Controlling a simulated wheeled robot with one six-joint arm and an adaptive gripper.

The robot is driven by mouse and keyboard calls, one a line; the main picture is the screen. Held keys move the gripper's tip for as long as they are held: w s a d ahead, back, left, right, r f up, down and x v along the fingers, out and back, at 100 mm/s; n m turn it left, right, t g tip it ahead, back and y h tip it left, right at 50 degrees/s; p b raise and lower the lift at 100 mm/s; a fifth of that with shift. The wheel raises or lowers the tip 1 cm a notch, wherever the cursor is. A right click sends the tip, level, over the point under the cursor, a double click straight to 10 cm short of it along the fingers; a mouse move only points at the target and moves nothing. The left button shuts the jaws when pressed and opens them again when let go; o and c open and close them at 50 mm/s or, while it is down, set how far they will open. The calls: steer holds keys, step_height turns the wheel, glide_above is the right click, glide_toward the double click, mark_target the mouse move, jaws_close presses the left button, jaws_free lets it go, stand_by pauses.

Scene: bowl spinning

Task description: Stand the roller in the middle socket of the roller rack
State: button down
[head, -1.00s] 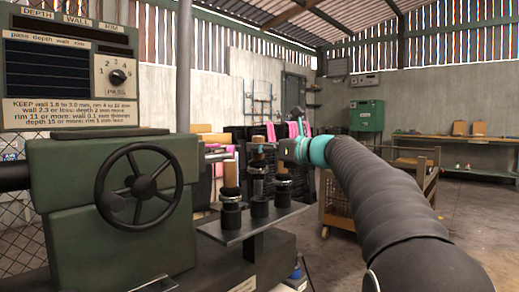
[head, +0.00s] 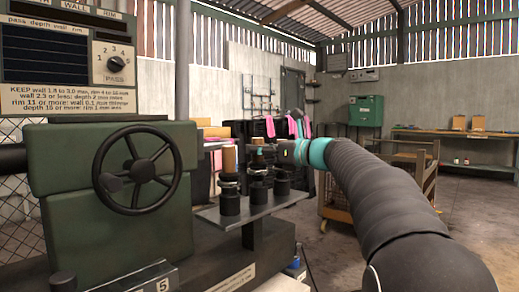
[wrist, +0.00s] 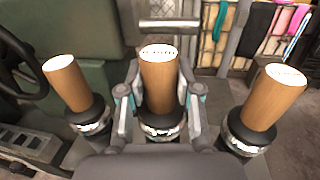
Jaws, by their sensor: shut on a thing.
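The roller rack (head: 209,215) is a grey plate carrying several dark sockets in a row. My gripper (wrist: 159,92) is shut on the middle roller (wrist: 162,75), which has a wooden handle, a pale lettered top and a dark collar over a shiny metal band. My gripper (head: 284,151) comes in from the right and hides part of the far roller.
Similar rollers stand close by on the left (wrist: 67,84) and right (wrist: 272,96) of my gripper. A green machine with a handwheel (head: 137,170) is left of the rack. A wheeled cart (head: 340,205) stands behind, and the floor at right is clear.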

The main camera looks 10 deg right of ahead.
steer(key=shift+f, duration=0.4)
stand_by(0.4)
steer(key=c, duration=0.7)
jaws_free()
steer(key=shift+s, duration=0.1)
steer(key=shift+c, duration=0.2)
steer(key=shift+f, duration=0.1)
steer(key=v, duration=1.2)
